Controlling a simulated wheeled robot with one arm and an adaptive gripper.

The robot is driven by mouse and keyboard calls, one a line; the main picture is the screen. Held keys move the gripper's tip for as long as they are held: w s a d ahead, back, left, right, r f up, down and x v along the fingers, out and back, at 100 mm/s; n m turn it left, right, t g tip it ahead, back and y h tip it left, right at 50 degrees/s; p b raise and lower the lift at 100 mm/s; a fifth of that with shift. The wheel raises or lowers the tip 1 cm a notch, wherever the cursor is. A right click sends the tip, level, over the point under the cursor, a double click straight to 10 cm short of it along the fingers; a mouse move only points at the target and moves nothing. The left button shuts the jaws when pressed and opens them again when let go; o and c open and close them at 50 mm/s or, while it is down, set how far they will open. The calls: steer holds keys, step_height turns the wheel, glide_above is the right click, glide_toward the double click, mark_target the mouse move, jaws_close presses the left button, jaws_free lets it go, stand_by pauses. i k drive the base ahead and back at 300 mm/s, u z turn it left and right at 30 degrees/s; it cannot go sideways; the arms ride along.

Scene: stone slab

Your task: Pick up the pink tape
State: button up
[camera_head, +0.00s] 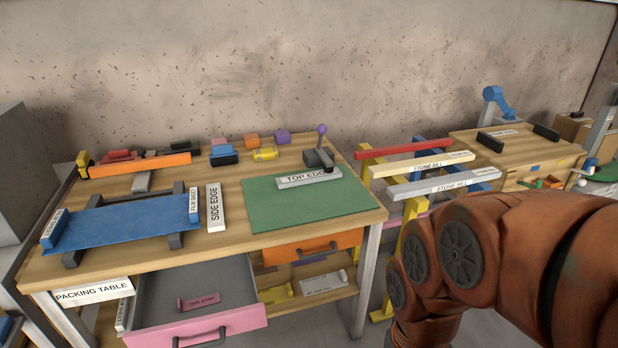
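A small pink block-like piece (220,141), which may be the pink tape, sits at the back of the packing table (150,262) near the wall. It is in a loose group with an orange piece (252,142), a purple piece (282,137), a blue piece (223,155) and a yellow piece (265,154). A dark pink strip (198,301), labelled with words I read as "THIN STRIP", lies in the open drawer (240,318). I cannot tell for sure which is the tape. My arm fills the lower right; my gripper is out of view.
A blue sheet (130,222) lies on the table's left, and a green mat (300,206) on its right, with a "TOP EDGE" block (308,177). The pink-fronted drawer juts out in front. Trestles with bars (425,165) and a second table (520,150) stand right.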

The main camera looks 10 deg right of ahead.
mark_target(187, 305)
steer(key=u, duration=0.45)
steer(key=k, duration=0.55)
steer(key=u, duration=1.55)
steer(key=i, duration=1.6)
steer(key=z, duration=0.5)
